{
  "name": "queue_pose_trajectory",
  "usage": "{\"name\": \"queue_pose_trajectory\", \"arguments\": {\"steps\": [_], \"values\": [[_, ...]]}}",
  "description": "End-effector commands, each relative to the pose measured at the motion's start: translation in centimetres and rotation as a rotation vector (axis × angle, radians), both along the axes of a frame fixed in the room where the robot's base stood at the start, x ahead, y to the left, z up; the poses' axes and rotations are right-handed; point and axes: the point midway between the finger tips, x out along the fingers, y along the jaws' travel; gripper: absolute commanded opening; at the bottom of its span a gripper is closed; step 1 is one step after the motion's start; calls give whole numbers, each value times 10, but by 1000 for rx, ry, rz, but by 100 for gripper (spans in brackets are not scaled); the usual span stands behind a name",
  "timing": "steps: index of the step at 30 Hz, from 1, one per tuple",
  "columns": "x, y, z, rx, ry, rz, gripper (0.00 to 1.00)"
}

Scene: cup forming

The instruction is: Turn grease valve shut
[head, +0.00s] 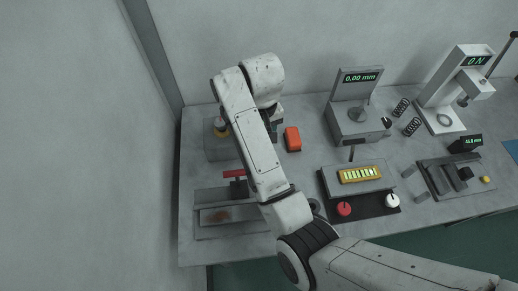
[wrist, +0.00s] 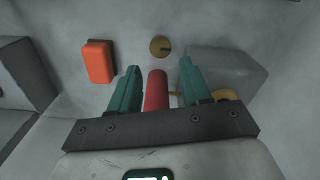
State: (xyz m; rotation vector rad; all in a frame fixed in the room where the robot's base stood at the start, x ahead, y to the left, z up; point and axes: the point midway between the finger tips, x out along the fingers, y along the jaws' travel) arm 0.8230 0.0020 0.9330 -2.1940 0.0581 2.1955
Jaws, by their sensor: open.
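My gripper (wrist: 156,75) is open in the wrist view, its two green fingers spread. A red cylindrical piece (wrist: 156,91), which looks like the valve's handle, stands between them with a gap on either side. A small brass disc (wrist: 160,46) with a dark slot lies just beyond the fingertips. A yellow curved part (wrist: 228,95) shows partly behind the right finger, by a grey block (wrist: 225,70). I cannot tell the valve's setting.
An orange box (head: 292,139) lies right of my gripper; it also shows in the wrist view (wrist: 98,61). A grey box (head: 217,149) stands left, and a red-handled fixture (head: 234,173) nearer.

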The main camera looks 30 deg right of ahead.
Motion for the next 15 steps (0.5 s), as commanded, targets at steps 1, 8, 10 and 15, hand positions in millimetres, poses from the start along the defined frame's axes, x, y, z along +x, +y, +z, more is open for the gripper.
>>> {"name": "queue_pose_trajectory", "arguments": {"steps": [1, 8, 10, 15], "values": [[0, 0, -11, 0, 0, 0, 48], [-1, 0, -44, -1, 4, 2, 48], [-1, 0, -56, -1, 4, 2, 48], [-1, 0, -82, 0, 2, 1, 48]]}}
